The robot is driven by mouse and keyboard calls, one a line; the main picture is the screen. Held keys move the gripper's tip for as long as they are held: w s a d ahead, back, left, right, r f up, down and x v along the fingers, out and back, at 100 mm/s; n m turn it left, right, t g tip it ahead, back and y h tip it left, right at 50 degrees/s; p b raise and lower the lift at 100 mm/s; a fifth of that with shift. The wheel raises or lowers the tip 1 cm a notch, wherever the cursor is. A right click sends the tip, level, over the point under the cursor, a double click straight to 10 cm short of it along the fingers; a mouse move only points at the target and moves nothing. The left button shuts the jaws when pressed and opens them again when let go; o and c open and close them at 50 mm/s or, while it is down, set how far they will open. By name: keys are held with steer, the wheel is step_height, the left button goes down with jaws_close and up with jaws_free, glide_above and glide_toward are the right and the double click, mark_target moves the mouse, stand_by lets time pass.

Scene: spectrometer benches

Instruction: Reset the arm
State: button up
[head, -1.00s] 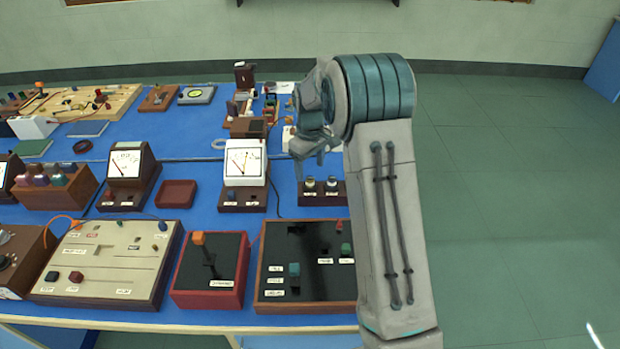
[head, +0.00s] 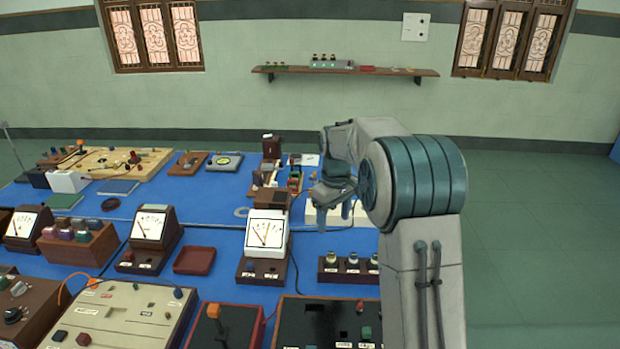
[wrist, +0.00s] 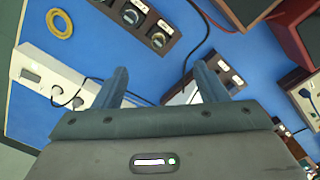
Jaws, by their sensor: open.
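My gripper (head: 335,215) hangs over the right part of the blue-topped bench (head: 215,210), with my arm folded in front of it in the head view. In the wrist view my gripper (wrist: 162,84) shows two parallel fingers spread apart with nothing between them. The fingers are above the bench top, near a white-faced meter (wrist: 185,93) and a long white box (wrist: 60,80). The far sides of the fingers are partly hidden by my arm in the head view.
A wall shelf (head: 345,71) is behind. The floor at right (head: 540,240) is clear.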

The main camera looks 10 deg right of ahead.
steer(key=s+r+m+t, duration=0.1)
steer(key=s+r+m, duration=0.15)
steer(key=s, duration=0.55)
steer(key=s+r+m+t, duration=0.1)
steer(key=s+r, duration=0.3)
steer(key=s, duration=0.4)
steer(key=s+f+m+t, duration=0.1)
steer(key=s+f+m, duration=0.2)
steer(key=s, duration=1.3)
steer(key=shift+s, duration=0.1)
